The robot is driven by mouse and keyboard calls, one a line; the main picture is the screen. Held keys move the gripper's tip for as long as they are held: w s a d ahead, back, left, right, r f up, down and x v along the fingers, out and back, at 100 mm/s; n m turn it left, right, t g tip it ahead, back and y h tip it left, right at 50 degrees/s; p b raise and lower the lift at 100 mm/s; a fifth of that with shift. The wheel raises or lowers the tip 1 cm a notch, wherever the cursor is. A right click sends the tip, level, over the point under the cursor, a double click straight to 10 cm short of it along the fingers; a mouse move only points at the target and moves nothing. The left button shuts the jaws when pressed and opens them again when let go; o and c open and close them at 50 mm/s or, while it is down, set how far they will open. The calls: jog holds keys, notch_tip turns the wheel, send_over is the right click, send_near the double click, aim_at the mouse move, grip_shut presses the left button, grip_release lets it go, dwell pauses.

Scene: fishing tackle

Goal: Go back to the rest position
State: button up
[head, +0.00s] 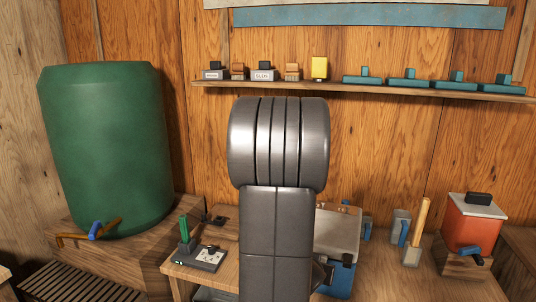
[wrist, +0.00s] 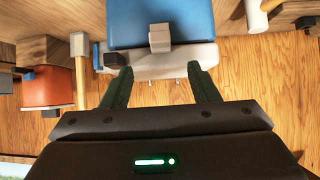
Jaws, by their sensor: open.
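My gripper (wrist: 161,76) shows in the wrist view with two dark green fingers spread apart and nothing between the tips. The fingertips are close to the pale lid (wrist: 160,62) of a blue box (wrist: 155,12); whether they touch it I cannot tell. A grey latch (wrist: 160,38) is at the front of the box. In the head view my own arm stands upright in the middle, hiding much of the bench and the gripper. The box's pale lid (head: 338,232) and blue body (head: 339,280) show just right of the arm.
A large green barrel (head: 108,150) with a blue-handled tap stands at left. A wall shelf (head: 370,89) holds several small boxes and teal items. A red container (head: 470,222) with a tap and a wood-handled tool (head: 422,225) stand at right. A dark device (head: 200,258) lies left of the arm.

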jog(key=b+x, duration=0.1)
jog(key=x, duration=1.2)
jog(key=shift+w+f+b, duration=0.2)
jog(key=shift+f+b, duration=0.15)
jog(key=shift+b, duration=0.05)
jog(key=shift+f+b, duration=0.2)
jog(key=shift+b, duration=0.55)
jog(key=shift+s+t+b, duration=0.25)
jog(key=shift+t+b, duration=0.15)
jog(key=shift+b, duration=1.3)
jog(key=t+b, duration=0.1)
jog(key=b, duration=0.1)
jog(key=t+h+b, duration=0.1)
jog(key=b, duration=0.4)
jog(key=shift+s+a+f+t, duration=0.2)
jog(key=shift+s+f+t, duration=0.15)
jog(key=shift+t, duration=0.05)
jog(key=t+h+b, duration=0.1)
jog(key=t+b, duration=0.1)
jog(key=b, duration=0.2)
jog(key=f+t+h+b, duration=0.1)
jog(key=t+b, duration=0.1)
jog(key=b, duration=0.3)
jog(key=f+t+h+b, duration=0.1)
jog(key=t+b, duration=0.2)
jog(key=b, duration=0.2)
jog(key=shift+s+a+f, duration=0.15)
jog(key=shift+s+f, duration=0.05)
jog(key=shift+s, duration=0.2)
jog(key=shift+t+b, duration=0.3)
